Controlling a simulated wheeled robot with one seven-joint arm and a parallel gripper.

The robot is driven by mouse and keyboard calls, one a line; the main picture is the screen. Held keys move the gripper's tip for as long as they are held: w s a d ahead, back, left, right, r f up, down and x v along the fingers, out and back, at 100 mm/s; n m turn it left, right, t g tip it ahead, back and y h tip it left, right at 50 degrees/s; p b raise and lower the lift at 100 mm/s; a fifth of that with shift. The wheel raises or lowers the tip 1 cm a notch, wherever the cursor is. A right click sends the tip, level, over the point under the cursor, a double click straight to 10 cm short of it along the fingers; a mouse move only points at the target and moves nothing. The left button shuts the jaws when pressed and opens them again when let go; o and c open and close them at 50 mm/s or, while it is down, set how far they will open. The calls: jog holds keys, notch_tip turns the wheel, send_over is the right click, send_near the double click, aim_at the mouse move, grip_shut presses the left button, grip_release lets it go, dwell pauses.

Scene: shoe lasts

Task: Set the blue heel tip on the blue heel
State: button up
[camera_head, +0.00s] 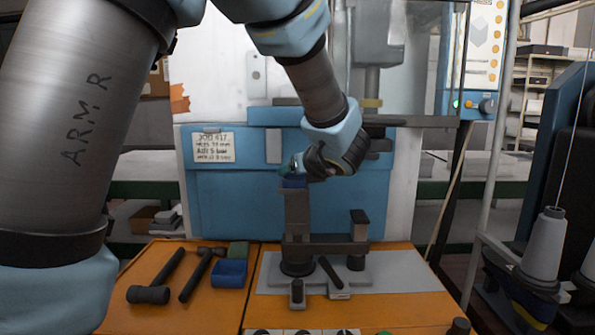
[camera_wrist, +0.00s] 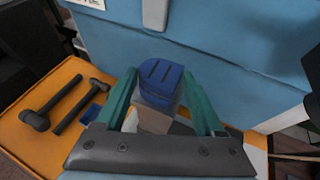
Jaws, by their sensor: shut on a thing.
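My gripper (camera_head: 296,166) is at the top of the dark upright post (camera_head: 298,215) of the bench stand. In the wrist view its green fingers (camera_wrist: 160,80) stand on either side of the blue heel tip (camera_wrist: 161,72), shut on it. The tip has dark grooves on its face. A blue piece, seemingly the blue heel (camera_head: 292,182), shows on the post's top just under the fingers. I cannot tell whether tip and heel touch; the fingers hide part of the joint.
Two dark hammers (camera_head: 158,280) and a blue bin (camera_head: 229,273) lie left on the orange bench (camera_head: 200,310). A shorter dark post (camera_head: 359,235) stands right of the tall one. A blue machine panel (camera_head: 235,205) rises close behind.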

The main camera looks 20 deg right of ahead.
jog(key=shift+f, duration=0.1)
dwell(0.3)
jog(key=o, duration=1.5)
jog(key=b+v, duration=0.2)
jog(key=v, duration=0.8)
jog(key=shift+s, duration=0.4)
